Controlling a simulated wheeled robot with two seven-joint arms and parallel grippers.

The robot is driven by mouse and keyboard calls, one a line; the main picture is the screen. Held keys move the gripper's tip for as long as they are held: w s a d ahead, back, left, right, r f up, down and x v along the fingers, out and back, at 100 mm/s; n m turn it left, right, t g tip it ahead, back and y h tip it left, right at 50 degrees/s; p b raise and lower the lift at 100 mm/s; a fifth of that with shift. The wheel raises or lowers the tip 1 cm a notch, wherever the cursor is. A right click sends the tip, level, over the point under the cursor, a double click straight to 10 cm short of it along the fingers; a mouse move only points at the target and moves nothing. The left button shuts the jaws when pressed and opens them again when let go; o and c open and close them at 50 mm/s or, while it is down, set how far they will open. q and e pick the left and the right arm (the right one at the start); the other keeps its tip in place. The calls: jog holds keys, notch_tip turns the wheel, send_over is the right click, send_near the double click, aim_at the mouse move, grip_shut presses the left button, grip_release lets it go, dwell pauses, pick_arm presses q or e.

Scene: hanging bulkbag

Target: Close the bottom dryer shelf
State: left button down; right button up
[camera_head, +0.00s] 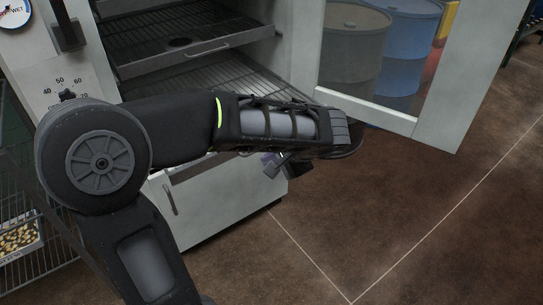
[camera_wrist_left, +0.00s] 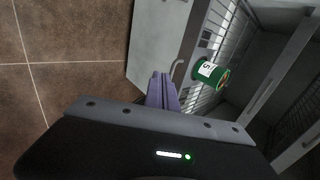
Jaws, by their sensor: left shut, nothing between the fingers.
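The dryer stands open, with a wire shelf (camera_head: 225,78) low in its chamber, partly hidden behind my left forearm. In the left wrist view the wire shelf (camera_wrist_left: 219,42) has a green spool marked 5 (camera_wrist_left: 209,72) on it. I cannot tell how far this shelf sticks out. My left gripper (camera_head: 284,165) is in front of the dryer, near its lower white front panel (camera_head: 225,196), and is partly hidden by my arm. Its purple fingers (camera_wrist_left: 163,92) are shut and empty, close to a bar handle (camera_wrist_left: 178,70); contact cannot be told. My right gripper is not in view.
An upper shelf with a handle (camera_head: 207,48) sits above. The dryer's glazed door (camera_head: 437,123) stands open at the right, with barrels seen through its glass. A wire rack (camera_head: 30,255) is at the left. The brown tiled floor (camera_head: 400,220) is clear at front right.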

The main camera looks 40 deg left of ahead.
pick_arm(q)
jog(key=w+a+f, duration=0.2)
jog(key=a+f, duration=0.3)
jog(key=a, duration=0.3)
jog(key=shift+w+f, duration=0.2)
jog(key=shift+f, duration=0.15)
jog(key=shift+a, duration=0.1)
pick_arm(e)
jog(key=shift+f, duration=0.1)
